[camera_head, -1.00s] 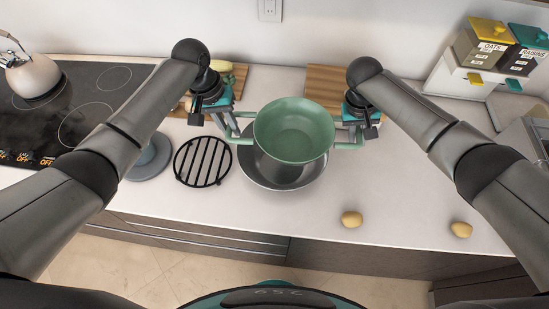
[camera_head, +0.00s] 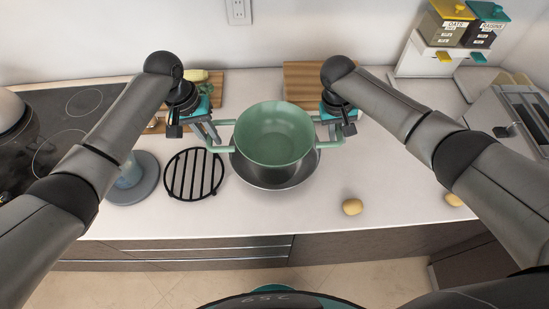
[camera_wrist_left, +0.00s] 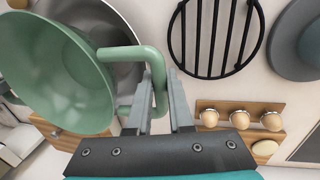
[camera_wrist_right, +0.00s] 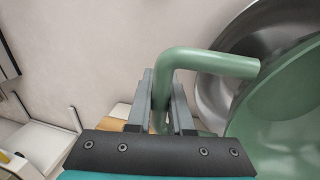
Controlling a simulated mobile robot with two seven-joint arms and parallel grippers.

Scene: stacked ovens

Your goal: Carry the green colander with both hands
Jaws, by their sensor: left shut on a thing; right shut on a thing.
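The green colander (camera_head: 274,134) is held up by its two side handles, above a metal bowl (camera_head: 285,182) on the counter. It looks roughly level. My left gripper (camera_head: 212,140) is shut on the colander's left handle; the left wrist view shows the handle (camera_wrist_left: 134,54) between the fingers. My right gripper (camera_head: 337,133) is shut on the right handle, which shows between the fingers in the right wrist view (camera_wrist_right: 205,60). The colander's body hides part of the bowl.
A black round trivet (camera_head: 194,174) lies left of the bowl, with a grey-blue round item (camera_head: 134,180) beyond it. A stove (camera_head: 60,130) is at the left. A potato (camera_head: 352,207) lies right of the bowl. Cutting boards (camera_head: 308,84) and storage bins (camera_head: 450,30) stand behind.

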